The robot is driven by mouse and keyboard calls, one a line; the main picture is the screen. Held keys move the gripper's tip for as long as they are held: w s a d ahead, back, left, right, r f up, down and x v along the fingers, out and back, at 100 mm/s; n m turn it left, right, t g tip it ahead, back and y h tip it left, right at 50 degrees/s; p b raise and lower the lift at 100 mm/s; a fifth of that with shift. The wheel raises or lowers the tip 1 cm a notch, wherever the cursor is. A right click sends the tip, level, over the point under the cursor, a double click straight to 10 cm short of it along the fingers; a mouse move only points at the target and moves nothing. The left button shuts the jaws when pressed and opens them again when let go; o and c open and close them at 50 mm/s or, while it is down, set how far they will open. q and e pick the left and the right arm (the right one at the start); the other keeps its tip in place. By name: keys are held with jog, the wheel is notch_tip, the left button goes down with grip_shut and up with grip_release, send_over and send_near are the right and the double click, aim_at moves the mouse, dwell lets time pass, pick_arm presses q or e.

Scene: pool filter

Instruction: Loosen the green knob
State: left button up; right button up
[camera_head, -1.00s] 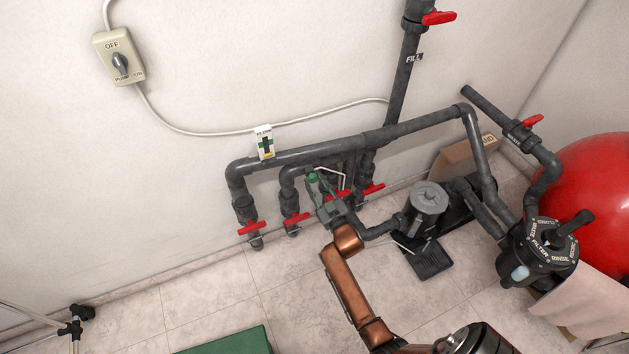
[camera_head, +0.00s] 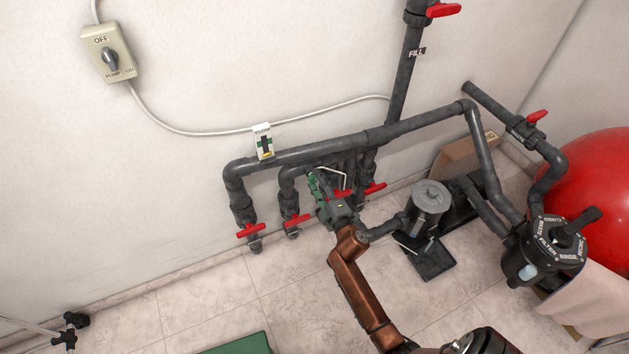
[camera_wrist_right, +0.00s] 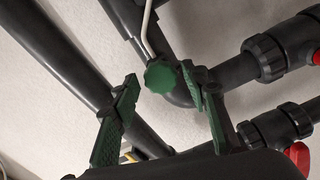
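The green knob (camera_wrist_right: 160,77) shows in the right wrist view at the end of a bent metal rod, in front of dark pipes. My right gripper (camera_wrist_right: 158,73) is open, with one green-padded finger on each side of the knob. The right finger looks close to the knob's edge, and a gap shows on the left. I cannot tell whether either finger touches it. In the head view my right gripper (camera_head: 315,187) is among the pipes below the long horizontal pipe, and the knob cannot be told apart from the green fingers. My left gripper is not in view.
Red valve handles (camera_head: 296,221) sit on the pipes beside the gripper. A grey pump (camera_head: 430,203) stands right of it, then a filter valve (camera_head: 543,250) and a red tank (camera_head: 597,190). A green object (camera_head: 240,344) lies at the bottom edge.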

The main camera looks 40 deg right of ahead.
jog(key=p+v, duration=0.1)
jog(key=v, duration=0.5)
jog(key=shift+p, duration=0.3)
jog(key=shift+s+f, duration=0.1)
jog(key=v, duration=0.7)
jog(key=shift+s, duration=0.2)
